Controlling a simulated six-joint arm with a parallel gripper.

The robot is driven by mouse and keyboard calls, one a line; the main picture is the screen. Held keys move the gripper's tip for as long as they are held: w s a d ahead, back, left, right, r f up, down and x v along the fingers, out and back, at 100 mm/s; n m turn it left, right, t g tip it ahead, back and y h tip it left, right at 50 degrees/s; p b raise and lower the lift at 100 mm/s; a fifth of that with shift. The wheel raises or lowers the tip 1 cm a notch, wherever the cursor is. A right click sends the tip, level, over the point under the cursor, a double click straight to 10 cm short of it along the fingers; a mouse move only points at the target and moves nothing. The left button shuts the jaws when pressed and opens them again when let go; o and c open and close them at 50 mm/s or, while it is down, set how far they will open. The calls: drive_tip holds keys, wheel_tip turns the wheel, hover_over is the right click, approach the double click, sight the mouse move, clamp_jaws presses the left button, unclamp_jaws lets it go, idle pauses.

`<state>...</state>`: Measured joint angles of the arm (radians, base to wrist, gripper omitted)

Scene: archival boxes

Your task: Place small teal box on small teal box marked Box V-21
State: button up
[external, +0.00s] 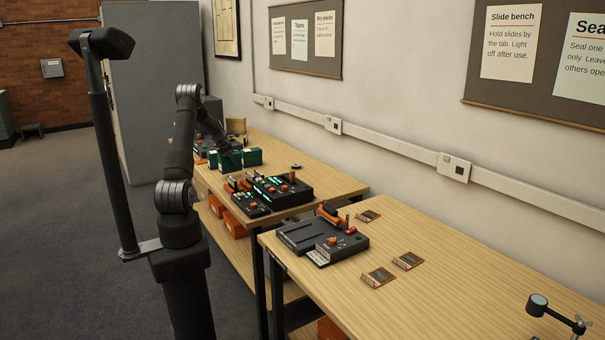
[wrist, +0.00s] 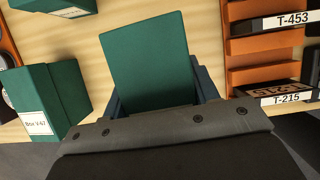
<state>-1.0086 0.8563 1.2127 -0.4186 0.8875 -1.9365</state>
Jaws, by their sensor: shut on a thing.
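My gripper (wrist: 160,92) is shut on a small teal box (wrist: 148,55), with one dark finger on each side of it. Its plain teal face shows in the wrist view; no label shows on it. A second teal box (wrist: 68,92) stands to the left, with a label that seems to read Box V-47. A third teal box (wrist: 66,3) is cut off at the top left, its label unreadable. In the external view my gripper (external: 229,148) is over a cluster of teal boxes (external: 252,155) on the far bench. I cannot read Box V-21 anywhere.
An orange rack (wrist: 245,75) with labels T-453 and T-215 is close on the right in the wrist view. In the external view, black devices (external: 280,188) stand in front of the teal boxes. The nearer bench (external: 450,300) holds another device and several small slides.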

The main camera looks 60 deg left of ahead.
sight(232, 167)
drive_tip(key=shift+f, duration=1.75)
drive_tip(key=shift+f, duration=0.45)
drive_tip(key=o, duration=1.2)
drive_tip(key=shift+o, duration=0.3)
drive_tip(key=v, duration=1.8)
drive_tip(key=shift+d, duration=0.15)
